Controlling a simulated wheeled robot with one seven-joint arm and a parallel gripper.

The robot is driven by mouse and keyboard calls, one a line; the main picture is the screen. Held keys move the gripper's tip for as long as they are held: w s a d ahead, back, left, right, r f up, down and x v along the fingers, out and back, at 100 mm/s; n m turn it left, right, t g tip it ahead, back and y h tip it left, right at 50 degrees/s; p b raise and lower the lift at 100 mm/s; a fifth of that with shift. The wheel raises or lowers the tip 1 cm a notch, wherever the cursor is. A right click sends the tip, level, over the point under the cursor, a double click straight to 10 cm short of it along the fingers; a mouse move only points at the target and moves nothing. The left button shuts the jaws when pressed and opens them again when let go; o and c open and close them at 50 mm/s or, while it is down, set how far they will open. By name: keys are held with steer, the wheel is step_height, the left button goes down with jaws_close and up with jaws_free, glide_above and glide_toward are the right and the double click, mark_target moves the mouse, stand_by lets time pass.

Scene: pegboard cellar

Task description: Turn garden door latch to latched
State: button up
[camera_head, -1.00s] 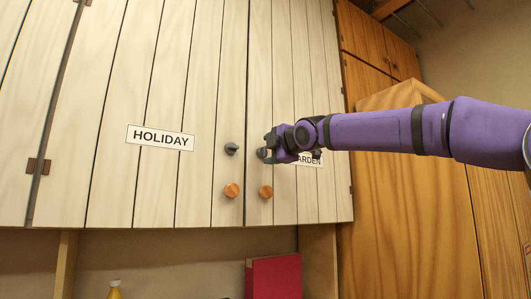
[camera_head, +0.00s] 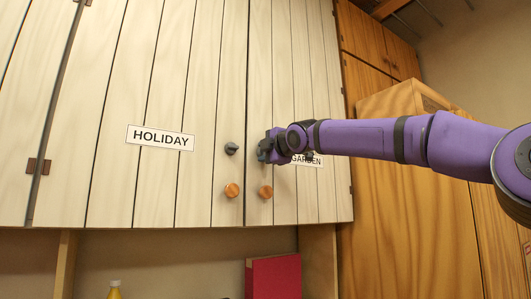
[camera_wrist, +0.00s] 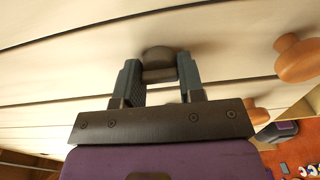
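The garden door (camera_head: 286,90) is the pale plank door on the right, and its "GARDEN" label (camera_head: 312,161) is partly covered by my arm. The garden door latch is a small dark knob, mostly hidden by my gripper (camera_head: 264,150) in the head view. In the wrist view the latch (camera_wrist: 159,60) sits between the two fingers of my gripper (camera_wrist: 160,77) and fills the gap, with a finger against each side. The latch's exact angle is hard to tell.
The holiday door (camera_head: 200,70) at left has its own dark latch (camera_head: 231,148) close by. Round wooden knobs sit below, on the holiday door (camera_head: 232,190) and the garden door (camera_head: 266,192). A wooden cabinet (camera_head: 400,220) stands at right. A red binder (camera_head: 274,277) is below.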

steer(key=shift+m, duration=0.3)
steer(key=shift+c, duration=0.4)
steer(key=m, duration=0.3)
steer(key=shift+m, duration=0.4)
steer(key=m, duration=0.4)
steer(key=shift+m, duration=0.3)
steer(key=m, duration=0.8)
steer(key=shift+m, duration=0.6)
steer(key=o, duration=0.9)
steer(key=shift+o, duration=0.2)
steer(key=shift+d, duration=0.1)
